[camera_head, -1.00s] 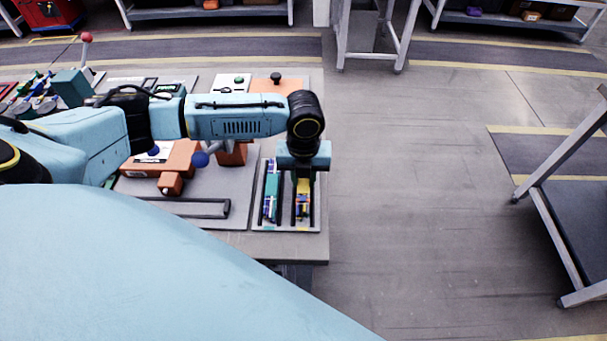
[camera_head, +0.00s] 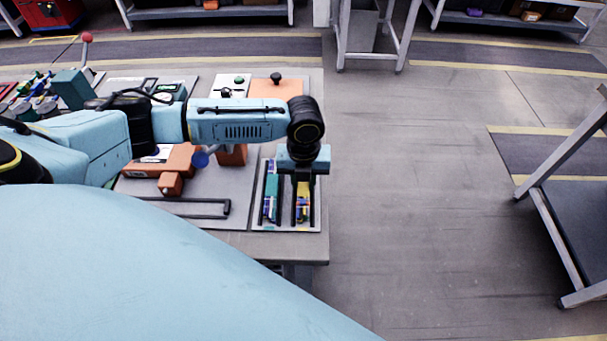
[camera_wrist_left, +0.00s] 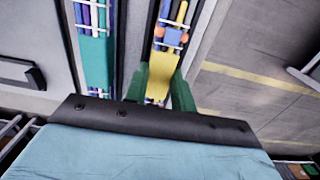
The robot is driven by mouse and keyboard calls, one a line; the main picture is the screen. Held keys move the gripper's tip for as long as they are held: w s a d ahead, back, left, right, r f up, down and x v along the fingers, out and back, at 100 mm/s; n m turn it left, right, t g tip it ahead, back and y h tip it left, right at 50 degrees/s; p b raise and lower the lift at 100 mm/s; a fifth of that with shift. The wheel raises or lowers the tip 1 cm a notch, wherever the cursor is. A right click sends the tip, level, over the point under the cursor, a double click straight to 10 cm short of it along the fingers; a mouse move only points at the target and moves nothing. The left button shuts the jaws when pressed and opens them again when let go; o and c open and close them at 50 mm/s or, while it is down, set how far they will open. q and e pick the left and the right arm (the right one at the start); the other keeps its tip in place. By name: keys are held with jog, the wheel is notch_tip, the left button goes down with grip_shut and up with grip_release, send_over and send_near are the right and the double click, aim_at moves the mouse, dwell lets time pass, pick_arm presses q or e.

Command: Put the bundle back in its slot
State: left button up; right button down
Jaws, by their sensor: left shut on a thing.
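My left gripper (camera_head: 303,192) points down over the right slot of the grey two-slot tray (camera_head: 287,224). It is shut on the yellow bundle (camera_head: 303,212) of thin rods. In the left wrist view the green fingers of my left gripper (camera_wrist_left: 160,88) stand on both sides of the yellow bundle (camera_wrist_left: 165,58). The bundle lies lengthwise in line with the right slot; I cannot tell whether it touches the slot floor. A teal bundle (camera_head: 271,192) lies in the left slot and also shows in the left wrist view (camera_wrist_left: 97,60). My right gripper is not in view.
The tray sits at the table's right front corner (camera_head: 300,250), with open floor beyond. Left of it are a black handle (camera_head: 190,208) and an orange block (camera_head: 170,183). A blue ball knob (camera_head: 200,159) stands close under my left arm.

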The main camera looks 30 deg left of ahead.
pick_arm(q)
jog(key=o, duration=1.1)
jog(key=shift+c, duration=0.2)
jog(key=shift+r, duration=0.1)
notch_tip(320, 180, up, 13)
jog(key=p, duration=0.2)
jog(key=shift+r, duration=0.15)
